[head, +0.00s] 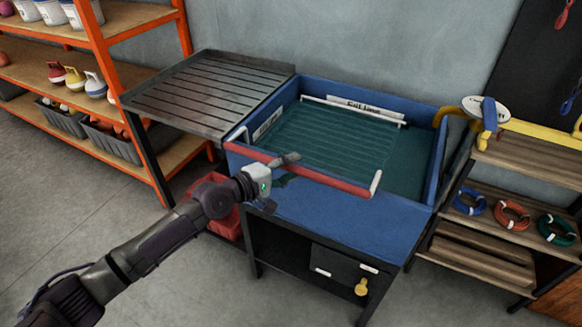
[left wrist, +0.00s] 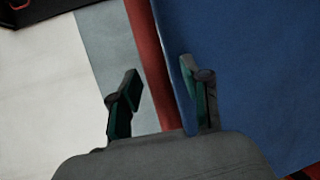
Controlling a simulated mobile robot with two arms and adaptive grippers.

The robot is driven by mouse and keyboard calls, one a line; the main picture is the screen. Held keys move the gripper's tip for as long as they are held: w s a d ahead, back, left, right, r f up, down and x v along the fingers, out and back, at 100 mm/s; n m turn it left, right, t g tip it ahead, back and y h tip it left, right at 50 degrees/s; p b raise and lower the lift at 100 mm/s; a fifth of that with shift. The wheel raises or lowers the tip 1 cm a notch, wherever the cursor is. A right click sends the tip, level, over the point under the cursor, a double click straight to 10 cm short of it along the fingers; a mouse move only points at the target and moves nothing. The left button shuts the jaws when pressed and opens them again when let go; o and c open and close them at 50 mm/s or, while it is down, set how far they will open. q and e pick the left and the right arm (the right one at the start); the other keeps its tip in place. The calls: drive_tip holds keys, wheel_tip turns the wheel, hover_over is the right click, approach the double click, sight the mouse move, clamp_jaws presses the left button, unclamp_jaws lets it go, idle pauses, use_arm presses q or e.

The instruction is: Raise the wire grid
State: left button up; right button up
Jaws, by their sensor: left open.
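The wire grid (head: 335,137) lies in a blue tub (head: 428,165) of green-tinted water, its thin wires showing faintly below the surface. A red bar (head: 330,181) with a white end piece runs along the tub's front edge, and a white bar (head: 352,109) runs along the back; both appear to belong to the grid. My left gripper (head: 281,172) is open at the left-middle part of the red bar. In the left wrist view the red bar (left wrist: 150,62) passes between the fingers of the left gripper (left wrist: 164,95); I cannot tell whether they touch it. My right gripper is not in view.
A slatted grey table (head: 210,90) adjoins the tub on the left. An orange shelf (head: 100,50) stands far left. A wooden rack (head: 500,205) with coloured rope coils stands right. A blue apron (head: 340,215) and dark drawer (head: 345,268) are below the tub front.

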use_arm(q)
drive_tip(key=shift+w+d, duration=0.2)
clamp_jaws()
idle(0.4)
